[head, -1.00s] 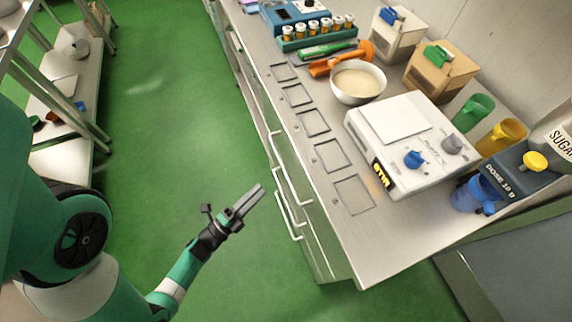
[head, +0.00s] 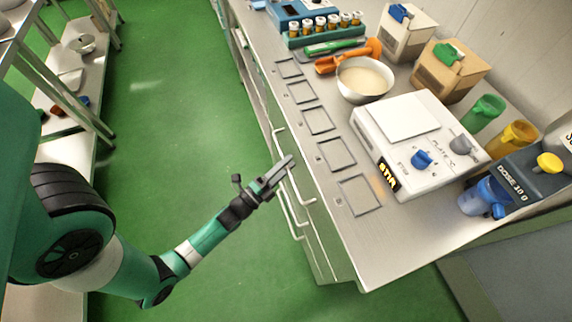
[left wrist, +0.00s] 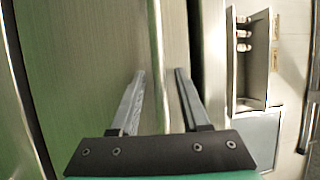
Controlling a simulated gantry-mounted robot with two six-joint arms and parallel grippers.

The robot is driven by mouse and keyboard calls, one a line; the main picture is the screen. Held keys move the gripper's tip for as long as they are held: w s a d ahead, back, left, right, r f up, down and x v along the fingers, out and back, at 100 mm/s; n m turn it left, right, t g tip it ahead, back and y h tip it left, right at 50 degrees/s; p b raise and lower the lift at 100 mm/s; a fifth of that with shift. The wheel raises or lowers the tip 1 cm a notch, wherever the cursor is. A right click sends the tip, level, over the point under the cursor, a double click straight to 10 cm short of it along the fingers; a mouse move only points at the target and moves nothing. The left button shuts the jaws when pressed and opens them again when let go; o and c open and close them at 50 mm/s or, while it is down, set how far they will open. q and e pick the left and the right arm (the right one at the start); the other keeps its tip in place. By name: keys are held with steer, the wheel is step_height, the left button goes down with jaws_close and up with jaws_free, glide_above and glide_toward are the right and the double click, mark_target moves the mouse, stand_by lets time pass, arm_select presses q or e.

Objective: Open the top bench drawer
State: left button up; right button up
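The steel bench (head: 400,249) has drawer fronts on its left side with white bar handles. The upper handle (head: 308,201) runs along the front just below the bench top, and the gripper covers part of it. A lower handle (head: 290,224) sits beneath it. My left gripper (head: 290,160) is at the upper handle in the head view. In the left wrist view its two fingers (left wrist: 161,85) are apart, with a pale upright metal strip between them; I cannot tell whether they touch it. The drawer looks shut. My right gripper is not in view.
On the bench stand a white stirring plate (head: 418,145), a bowl (head: 364,82), a vial rack (head: 325,32), boxes (head: 450,72) and coloured cups (head: 484,112). The green floor (head: 180,130) beside the drawers is clear. A shelf rack (head: 65,150) stands at the left.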

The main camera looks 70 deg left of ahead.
arm_select(q)
jaws_close()
stand_by(1.2)
